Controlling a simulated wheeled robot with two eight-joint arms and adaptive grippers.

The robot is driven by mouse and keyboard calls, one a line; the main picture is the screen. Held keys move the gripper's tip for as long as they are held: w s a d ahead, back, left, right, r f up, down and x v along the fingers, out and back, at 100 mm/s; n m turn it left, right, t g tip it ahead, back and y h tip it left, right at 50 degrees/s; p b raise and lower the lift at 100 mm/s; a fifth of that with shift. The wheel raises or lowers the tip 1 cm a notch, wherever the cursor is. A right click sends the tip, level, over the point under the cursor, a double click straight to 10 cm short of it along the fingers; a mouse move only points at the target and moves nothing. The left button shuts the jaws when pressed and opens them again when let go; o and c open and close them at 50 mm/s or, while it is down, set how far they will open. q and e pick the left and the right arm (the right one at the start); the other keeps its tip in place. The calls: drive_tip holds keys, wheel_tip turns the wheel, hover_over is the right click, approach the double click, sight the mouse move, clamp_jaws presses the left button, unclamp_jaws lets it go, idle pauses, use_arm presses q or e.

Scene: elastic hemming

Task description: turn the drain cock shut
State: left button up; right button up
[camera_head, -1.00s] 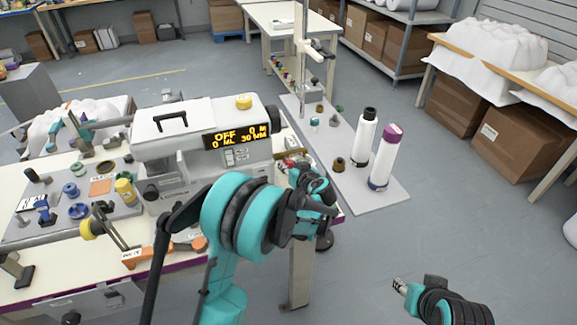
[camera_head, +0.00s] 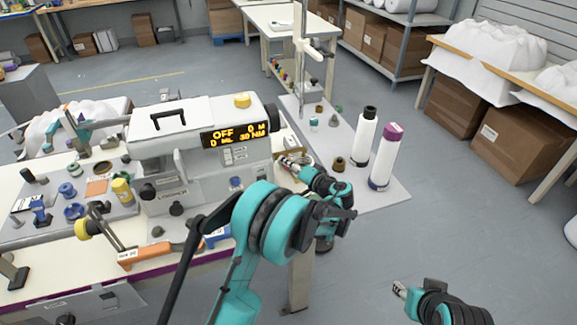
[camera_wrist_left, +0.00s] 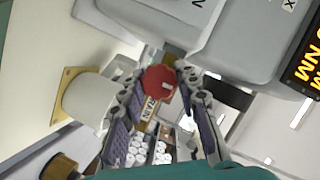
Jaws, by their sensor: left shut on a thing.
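The drain cock's red knob (camera_wrist_left: 160,82) shows in the left wrist view, beside a tag that reads in part "RAIN". My left gripper (camera_wrist_left: 158,76) is shut on the red knob, with a finger on each side of it. In the head view my left gripper (camera_head: 285,160) is at the right end of the white machine (camera_head: 200,140), and the knob cannot be made out there. How far the cock is turned cannot be told. My right gripper (camera_head: 400,289) is low at the right over the floor, away from the machine; its jaws are too small to read.
A white cup-like part (camera_wrist_left: 88,98) is close beside the left fingers. A black-topped bottle (camera_head: 364,140) and a purple-topped bottle (camera_head: 385,157) stand on the grey board (camera_head: 393,193) to the right. An orange lever (camera_head: 150,254) lies at the front of the table.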

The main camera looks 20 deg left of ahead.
use_arm(q)
drive_tip(key=shift+f, duration=0.1)
idle(0.3)
drive_tip(key=o, duration=0.9)
drive_tip(key=v, duration=1.2)
drive_tip(key=shift+d+f, duration=0.1)
